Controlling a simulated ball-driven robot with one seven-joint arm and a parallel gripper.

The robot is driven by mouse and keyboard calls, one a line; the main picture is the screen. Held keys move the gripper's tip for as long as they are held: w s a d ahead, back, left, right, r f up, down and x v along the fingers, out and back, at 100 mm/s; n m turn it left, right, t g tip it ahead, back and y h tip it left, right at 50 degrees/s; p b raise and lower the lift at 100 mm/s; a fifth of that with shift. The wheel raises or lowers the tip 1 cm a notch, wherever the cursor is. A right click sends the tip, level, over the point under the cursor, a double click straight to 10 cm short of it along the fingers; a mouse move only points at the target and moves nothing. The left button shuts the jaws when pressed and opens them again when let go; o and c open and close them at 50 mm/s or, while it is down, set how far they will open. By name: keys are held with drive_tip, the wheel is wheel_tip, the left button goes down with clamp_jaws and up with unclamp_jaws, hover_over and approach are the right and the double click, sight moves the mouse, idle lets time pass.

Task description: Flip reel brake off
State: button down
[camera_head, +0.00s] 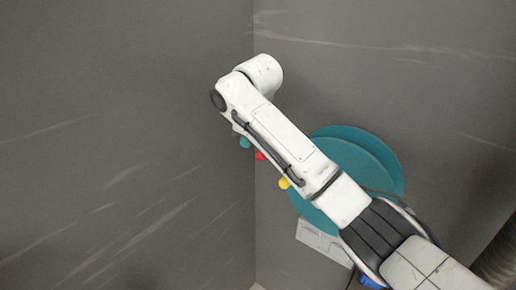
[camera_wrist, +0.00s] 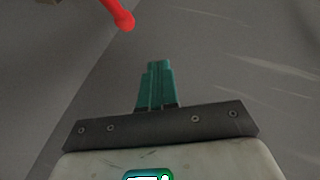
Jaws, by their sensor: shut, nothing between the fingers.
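The reel shows two teal discs (camera_head: 370,150) in the head view, partly hidden behind my arm. A red knob (camera_head: 260,156) and a yellow knob (camera_head: 284,183) show just below my arm, left of the discs. In the wrist view a red lever with a rounded end (camera_wrist: 124,20) hangs in from the top edge, left of and beyond my fingertips. Which part is the brake, I cannot tell. My gripper (camera_wrist: 154,68) has teal fingers, shut together and empty, apart from the red lever in the picture. A small teal piece (camera_head: 245,142) beside the red knob may be my finger.
Grey scuffed walls (camera_head: 120,130) meet in a corner behind my arm. A pale plate (camera_head: 322,240) and a blue part (camera_head: 370,283) sit below the reel. A ribbed hose (camera_head: 500,258) is at the lower right. The left side is clear.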

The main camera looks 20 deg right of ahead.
drive_tip(key=shift+h, duration=0.4)
drive_tip(key=r, duration=0.1)
drive_tip(key=w+d+r, duration=0.1)
drive_tip(key=r, duration=0.1)
drive_tip(key=d+r, duration=0.1)
drive_tip(key=r, duration=0.1)
drive_tip(key=shift+w, duration=0.4)
drive_tip(key=shift+f, duration=0.15)
drive_tip(key=s+d+p+x, duration=0.1)
drive_tip(key=d+x, duration=0.1)
drive_tip(key=x, duration=1)
drive_tip(key=shift+f, duration=0.55)
